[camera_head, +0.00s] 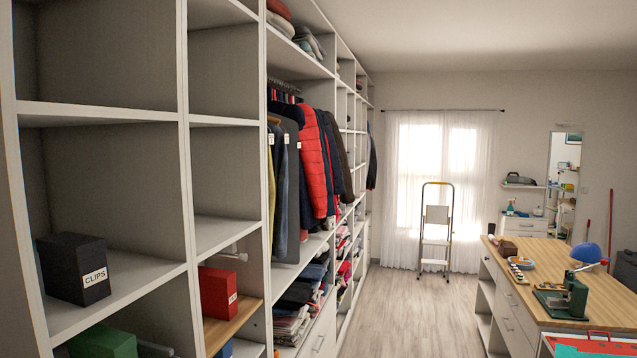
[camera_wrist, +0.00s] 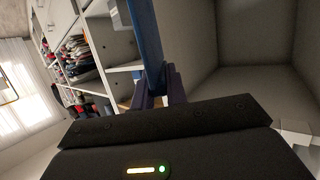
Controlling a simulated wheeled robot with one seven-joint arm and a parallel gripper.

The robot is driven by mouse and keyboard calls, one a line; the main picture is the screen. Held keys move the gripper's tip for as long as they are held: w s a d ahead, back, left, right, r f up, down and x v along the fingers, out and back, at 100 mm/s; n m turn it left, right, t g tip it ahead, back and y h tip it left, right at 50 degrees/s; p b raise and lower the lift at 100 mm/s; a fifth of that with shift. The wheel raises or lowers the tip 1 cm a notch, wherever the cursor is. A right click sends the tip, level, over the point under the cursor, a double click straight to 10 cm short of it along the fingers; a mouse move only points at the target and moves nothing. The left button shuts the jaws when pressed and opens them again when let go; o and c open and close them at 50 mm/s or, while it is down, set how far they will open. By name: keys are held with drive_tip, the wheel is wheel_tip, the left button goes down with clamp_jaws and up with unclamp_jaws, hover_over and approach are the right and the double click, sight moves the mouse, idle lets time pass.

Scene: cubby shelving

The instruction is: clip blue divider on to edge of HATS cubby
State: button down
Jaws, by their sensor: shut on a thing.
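In the wrist view, my gripper (camera_wrist: 160,92) is shut on the blue divider (camera_wrist: 147,42). The divider is a long, narrow blue strip that runs up from the dark fingers and out of the top of the picture. An empty grey cubby opens to its right, and a white shelf edge shows behind and to its left. I cannot tell whether the divider touches any edge. My gripper cannot be made out in the head view. No HATS label is legible in either view, so I cannot tell which cubby is that one.
In the head view, a black CLIPS box (camera_head: 77,270) and a red box (camera_head: 217,292) stand in cubbies. A green box (camera_head: 104,342) is below. Hanging jackets (camera_head: 313,160) are farther along.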

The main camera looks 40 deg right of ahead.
drive_tip(key=s+a+f, duration=0.5)
drive_tip(key=a+f, duration=0.2)
drive_tip(key=f, duration=0.3)
drive_tip(key=shift+s, duration=0.3)
drive_tip(key=shift+w+d, duration=0.1)
